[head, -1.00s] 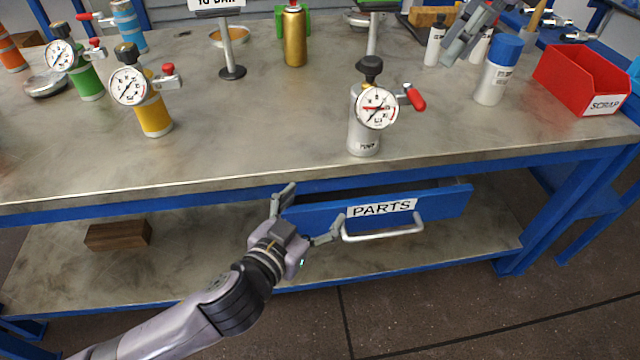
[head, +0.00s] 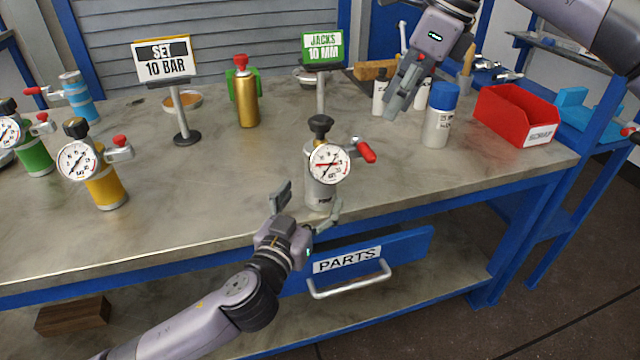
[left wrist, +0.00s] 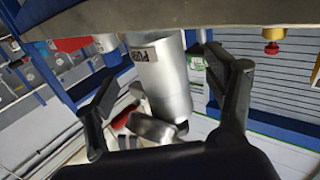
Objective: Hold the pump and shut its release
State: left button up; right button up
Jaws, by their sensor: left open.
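The pump (head: 318,192) is a silver cylinder standing upright near the table's front edge. It carries a white dial gauge (head: 329,163), a black knob (head: 320,125) on top and a red-handled lever (head: 365,150), seemingly its release, sticking out to the right. My left gripper (head: 308,203) is open at the pump's front. In the left wrist view the pump body (left wrist: 165,85) appears upside down between the spread fingers, with gaps visible on both sides. My right gripper (head: 402,92) hangs above the back right of the table, apart from the pump; its finger opening is unclear.
A blue-capped bottle (head: 438,118) and a red bin (head: 515,116) stand to the right. A gold bottle (head: 247,100) and a "SET 10 BAR" sign (head: 162,60) stand behind. A yellow gauged cylinder (head: 104,188) is at left. Below, the "PARTS" drawer (head: 400,255) stands partly open.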

pick_arm(q)
jog(key=shift+x, duration=2.8)
jog(key=c, duration=1.7)
